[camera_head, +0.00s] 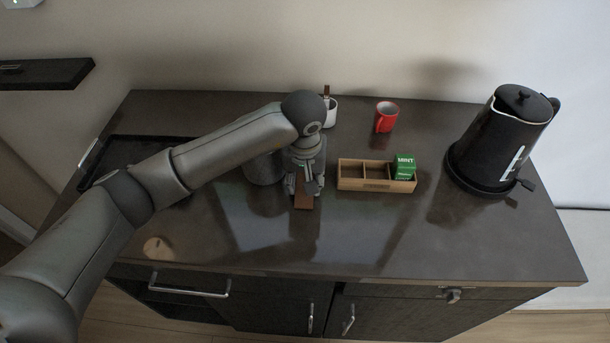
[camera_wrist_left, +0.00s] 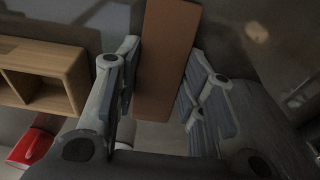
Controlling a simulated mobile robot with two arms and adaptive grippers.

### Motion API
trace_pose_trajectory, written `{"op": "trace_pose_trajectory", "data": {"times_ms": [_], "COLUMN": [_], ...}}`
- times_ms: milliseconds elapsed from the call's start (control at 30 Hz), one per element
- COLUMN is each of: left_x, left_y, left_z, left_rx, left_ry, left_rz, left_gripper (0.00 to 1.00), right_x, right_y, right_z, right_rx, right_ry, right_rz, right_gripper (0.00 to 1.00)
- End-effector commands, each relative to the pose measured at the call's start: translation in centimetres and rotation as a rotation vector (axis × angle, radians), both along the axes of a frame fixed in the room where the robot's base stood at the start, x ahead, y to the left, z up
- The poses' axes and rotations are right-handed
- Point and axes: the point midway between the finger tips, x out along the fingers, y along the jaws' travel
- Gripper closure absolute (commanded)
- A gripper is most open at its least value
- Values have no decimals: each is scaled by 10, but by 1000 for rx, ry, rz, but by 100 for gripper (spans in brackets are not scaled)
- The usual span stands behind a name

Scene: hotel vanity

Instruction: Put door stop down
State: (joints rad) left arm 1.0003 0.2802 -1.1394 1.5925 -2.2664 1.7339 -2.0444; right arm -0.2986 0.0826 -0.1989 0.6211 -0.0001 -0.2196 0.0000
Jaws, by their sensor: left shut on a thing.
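The door stop is a brown wooden piece (camera_head: 304,201) at the middle of the dark counter in the head view. In the left wrist view the door stop (camera_wrist_left: 168,60) runs lengthwise between the fingers. My left gripper (camera_head: 305,187) points down and is shut on the door stop, at or just above the counter top; I cannot tell whether the piece touches it. The fingers also show in the left wrist view (camera_wrist_left: 160,95), one on each side of the piece. Its upper end is hidden by the gripper in the head view. My right gripper is not in view.
A wooden divided box (camera_head: 350,184) with green tea packs (camera_head: 404,166) stands just right of the gripper. A red mug (camera_head: 386,117), a white cup (camera_head: 331,112) and a black kettle (camera_head: 507,135) stand behind and right. A dark tray (camera_head: 120,146) lies left. The front counter is mostly clear.

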Motion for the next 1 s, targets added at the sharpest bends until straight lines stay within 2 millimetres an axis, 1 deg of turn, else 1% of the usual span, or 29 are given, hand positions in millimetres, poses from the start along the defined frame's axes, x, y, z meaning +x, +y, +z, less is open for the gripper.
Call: {"op": "trace_pose_trajectory", "data": {"times_ms": [167,300,333,500,800,933,1000], "left_x": [0,1,0,0,0,0,0], "left_y": [0,0,0,0,0,0,0], "left_z": [0,-4,-4,-3,-2,3,10], "left_rx": [0,0,0,0,0,0,-1], "left_ry": [-1,-2,-2,-1,0,1,-4], "left_rz": [0,0,1,1,1,1,1], "left_gripper": [92,92,62,42,42,42,42], "right_x": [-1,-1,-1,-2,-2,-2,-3], "right_y": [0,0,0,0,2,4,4], "right_z": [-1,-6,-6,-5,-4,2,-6], "right_rx": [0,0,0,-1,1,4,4], "right_ry": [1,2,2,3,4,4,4], "right_rz": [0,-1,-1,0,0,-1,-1], "right_gripper": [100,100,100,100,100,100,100]}}
